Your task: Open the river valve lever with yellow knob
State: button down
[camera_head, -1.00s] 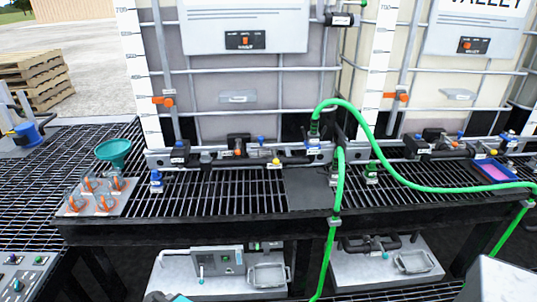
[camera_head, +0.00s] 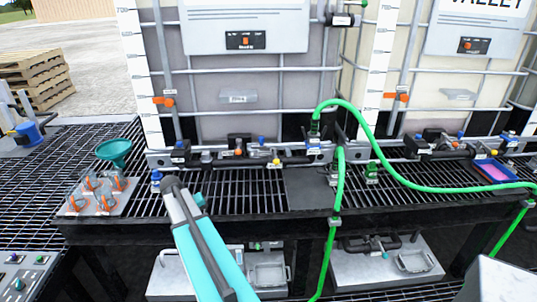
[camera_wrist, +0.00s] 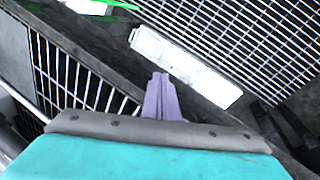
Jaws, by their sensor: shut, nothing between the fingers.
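A small yellow knob (camera_head: 276,161) sits on the dark pipe manifold in front of the left tote. A second yellow knob (camera_head: 465,154) sits on the manifold in front of the right tote, whose sign shows "VALLEY". The left tote's name is cut off, and the small valve labels are too small to read. In the wrist view, my gripper (camera_wrist: 159,76) shows as purple-grey fingers, shut and empty. It points towards a table edge and gratings, with no yellow knob in that view. In the head view, my teal arm rises left of the left yellow knob; the fingers cannot be made out.
A green hose (camera_head: 340,185) runs from the manifold across the bench and down its front. A teal funnel (camera_head: 114,152) and a plate with orange-handled fittings (camera_head: 101,193) stand at the left. Orange handles (camera_head: 164,100) are on the upright pipes. A white bar (camera_wrist: 185,66) shows in the wrist view.

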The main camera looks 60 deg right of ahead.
jog(key=s+d+r+m+h, duration=0.1)
jog(key=s+d+r+m, duration=0.1)
jog(key=d+r, duration=0.9)
jog(key=s+d+r+m+h, duration=0.2)
jog(key=d+r, duration=1)
jog(key=r, duration=0.6)
jog(key=shift+s+d+m, duration=0.3)
jog(key=shift+s+m, duration=0.3)
jog(key=shift+s, duration=0.45)
jog(key=shift+d, duration=0.1)
jog(key=p, duration=0.4)
send_near(275, 156)
jog(key=w+f, duration=0.3)
jog(key=f, duration=0.2)
jog(key=shift+s+d+f+p, duration=0.2)
jog(key=shift+s+d+p, duration=0.15)
jog(key=shift+s+d, duration=0.3)
jog(key=shift+s+d+f+p, duration=0.25)
jog(key=shift+s+d, duration=0.25)
jog(key=shift+s, duration=0.25)
jog(key=shift+w+a, duration=0.1)
jog(key=shift+a, duration=0.05)
